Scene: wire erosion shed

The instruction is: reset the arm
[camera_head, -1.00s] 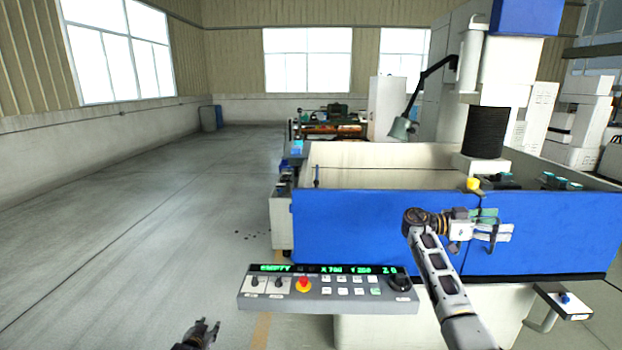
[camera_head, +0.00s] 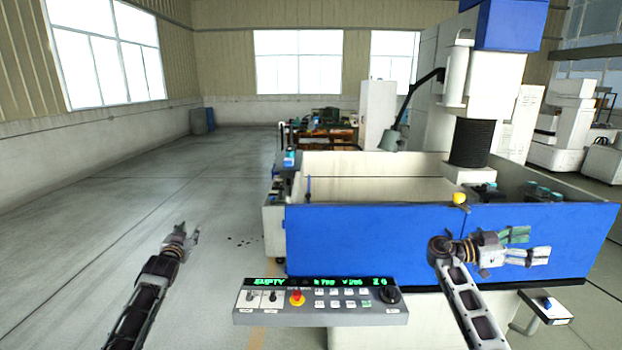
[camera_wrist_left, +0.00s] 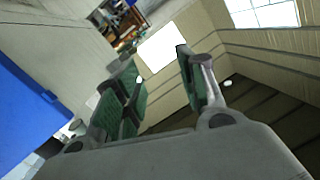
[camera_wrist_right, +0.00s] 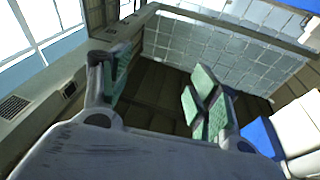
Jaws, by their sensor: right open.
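My left gripper (camera_head: 190,235) is in the left half of the head view, raised over the grey floor and clear of the machine. In the left wrist view its two green-padded fingers (camera_wrist_left: 158,92) stand apart with nothing between them. My right gripper (camera_head: 530,246) is in front of the blue machine panel and points to the right. Its green-padded fingers (camera_wrist_right: 160,90) are apart and empty in the right wrist view. Neither gripper holds anything. I cannot tell how close the right gripper is to the panel.
The blue-fronted wire erosion machine (camera_head: 370,235) fills the right half. A grey control panel (camera_head: 320,312) with a red button (camera_head: 297,297) and a green "EMPTY" display juts out in front. A small side shelf (camera_head: 548,306) is at lower right. The floor (camera_head: 120,215) at left is open.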

